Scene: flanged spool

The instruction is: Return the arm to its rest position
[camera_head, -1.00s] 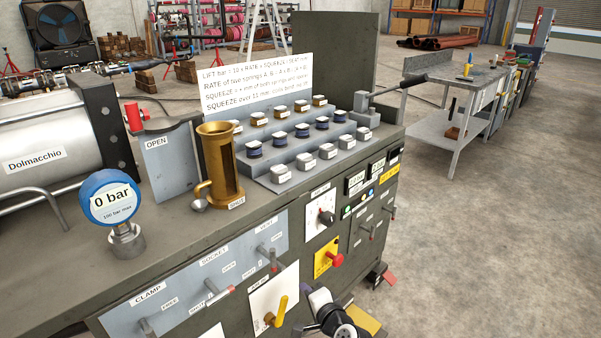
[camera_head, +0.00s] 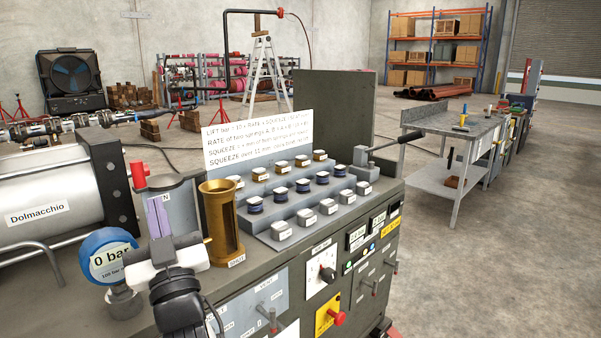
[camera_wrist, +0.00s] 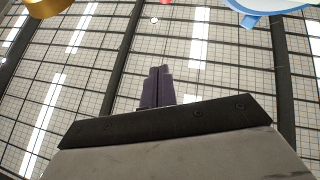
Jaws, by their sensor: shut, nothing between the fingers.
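My gripper (camera_head: 162,243) is in front of the bench at the left in the head view, with its fingers up. The wrist housing shows below the gripper in the head view and hides part of the bench's front.
The blue gauge (camera_head: 108,255), reading 0 bar, is close on the left. The brass cylinder (camera_head: 221,220) stands close on the right. Stepped racks (camera_head: 290,215) hold several springs. A grey side table (camera_head: 470,130) stands at right. The floor (camera_head: 500,260) there is clear.

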